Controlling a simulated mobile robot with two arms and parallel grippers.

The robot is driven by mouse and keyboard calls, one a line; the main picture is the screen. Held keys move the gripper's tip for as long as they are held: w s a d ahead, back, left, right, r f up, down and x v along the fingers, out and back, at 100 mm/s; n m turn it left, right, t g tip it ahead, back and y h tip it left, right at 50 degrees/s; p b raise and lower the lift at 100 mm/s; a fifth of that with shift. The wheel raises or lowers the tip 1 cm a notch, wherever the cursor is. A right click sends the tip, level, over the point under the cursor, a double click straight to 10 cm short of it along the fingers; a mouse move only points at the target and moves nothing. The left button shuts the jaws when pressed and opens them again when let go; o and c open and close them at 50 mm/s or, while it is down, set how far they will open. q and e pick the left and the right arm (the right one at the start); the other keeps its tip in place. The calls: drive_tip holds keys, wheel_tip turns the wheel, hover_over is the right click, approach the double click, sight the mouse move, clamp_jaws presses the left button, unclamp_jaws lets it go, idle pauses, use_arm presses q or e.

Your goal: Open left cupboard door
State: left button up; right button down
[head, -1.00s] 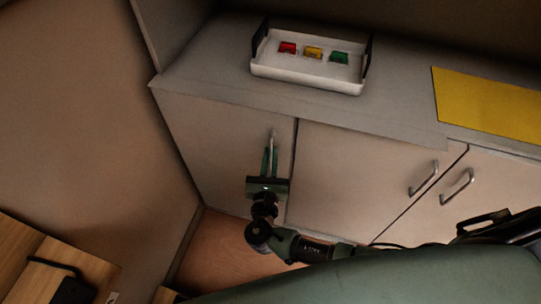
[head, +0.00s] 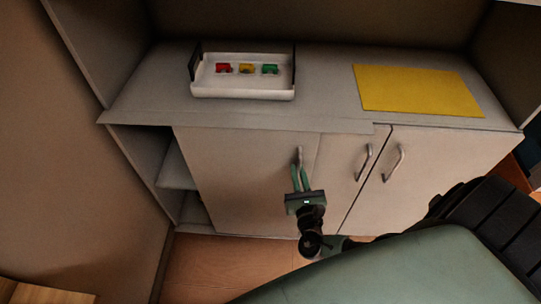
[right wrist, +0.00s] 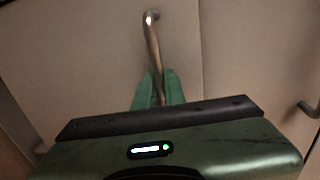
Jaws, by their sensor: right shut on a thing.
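The left cupboard door (head: 235,180) is a plain light panel standing shifted to the right, overlapping part of the neighbouring door. An opening with a shelf inside (head: 178,170) shows at its left side. The door's metal bar handle (head: 299,155) is upright near its right edge; it also shows in the right wrist view (right wrist: 152,42). My right gripper (head: 300,172) is shut on the lower part of this handle. In the right wrist view its green fingers (right wrist: 159,76) sit on both sides of the bar. My left gripper is not in view.
A white tray (head: 243,92) with red, yellow and green pieces stands on the counter (head: 325,85), beside a yellow mat (head: 415,90). The middle door handle (head: 363,162) and right door handle (head: 393,163) are close on the right. A wall bounds the left.

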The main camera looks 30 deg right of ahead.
sight(312, 164)
drive_tip(key=s+d, duration=0.1)
drive_tip(key=d, duration=0.1)
drive_tip(key=s+d, duration=0.1)
drive_tip(key=d, duration=0.1)
drive_tip(key=shift+s, duration=0.4)
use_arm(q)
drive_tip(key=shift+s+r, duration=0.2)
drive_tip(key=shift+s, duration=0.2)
use_arm(e)
drive_tip(key=shift+s+d, duration=0.35)
drive_tip(key=shift+d, duration=0.25)
drive_tip(key=c, duration=1.8)
unclamp_jaws()
drive_tip(key=shift+o, duration=0.2)
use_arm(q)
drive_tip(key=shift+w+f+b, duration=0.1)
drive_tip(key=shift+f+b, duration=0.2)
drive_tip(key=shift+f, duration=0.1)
use_arm(e)
drive_tip(key=v, duration=0.7)
drive_tip(key=shift+s+a, duration=0.2)
drive_tip(key=shift+s, duration=0.15)
drive_tip(key=shift+f, duration=0.1)
